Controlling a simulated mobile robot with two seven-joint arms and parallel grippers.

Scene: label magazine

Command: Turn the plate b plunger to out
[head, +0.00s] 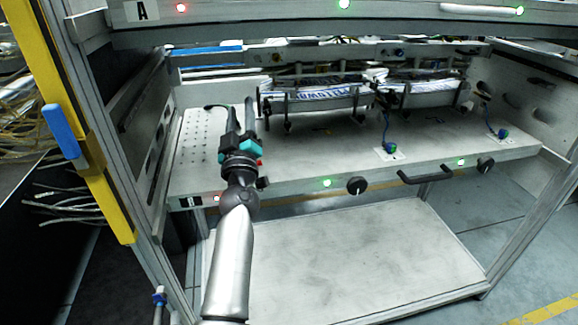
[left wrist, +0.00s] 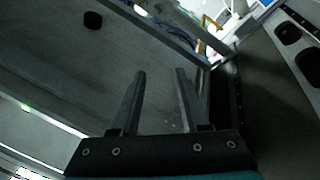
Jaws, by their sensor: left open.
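Two black round knobs are on that front edge, a middle knob (head: 357,186) and a right knob (head: 486,166). I cannot tell which part is the plate b plunger or how it is turned. My left gripper (head: 240,118) is over the left part of the plate, left of both knobs and apart from them. In the left wrist view its two fingers (left wrist: 160,100) are spread with nothing between them. My right gripper is not seen.
A black handle (head: 425,177) sits between the knobs. Two blue-green fittings, one nearer (head: 389,148) and one farther right (head: 503,133), stand on the plate. Printed bundles (head: 320,98) lie in a rack behind. A beam marked A (head: 142,10) crosses above. A lower shelf (head: 340,250) is bare.

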